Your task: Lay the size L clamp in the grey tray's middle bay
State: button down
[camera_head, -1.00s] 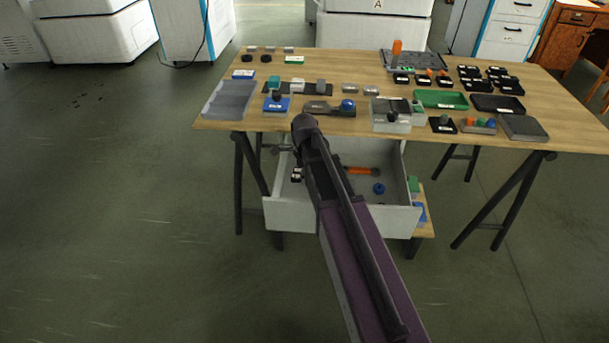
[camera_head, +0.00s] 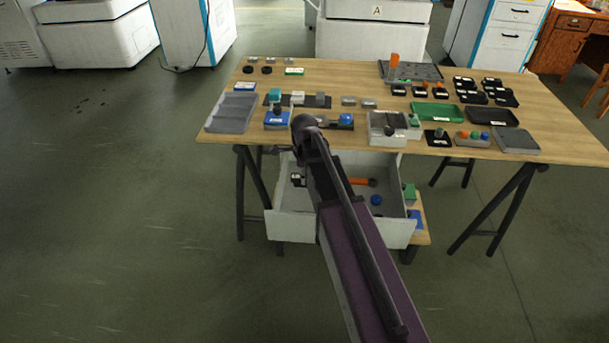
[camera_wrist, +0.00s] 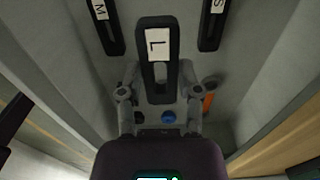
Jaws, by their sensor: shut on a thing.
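The size L clamp (camera_wrist: 158,80) is a dark slotted bar with a white L label in the wrist view. My gripper (camera_wrist: 159,78) has a finger on each side of it and is shut on it. The clamp looks larger than the M clamp (camera_wrist: 106,25) and the S clamp (camera_wrist: 211,24), which lie on the drawer's grey floor to either side. In the head view my arm hides the gripper and the L clamp. The grey tray (camera_head: 232,112) lies at the table's left front corner, and its bays look empty.
The open pale drawer (camera_head: 392,233) under the table has walls around my gripper. It also holds an orange-handled tool (camera_head: 363,182) and a blue round part (camera_head: 376,199). A blue block (camera_head: 277,119) stands right of the tray.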

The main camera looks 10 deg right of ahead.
jog(key=shift+r, duration=0.15)
dwell(0.3)
notch_tip(320, 180, up, 37)
jog(key=p, duration=3.7)
jog(key=shift+f, duration=0.2)
jog(key=shift+s, duration=0.1)
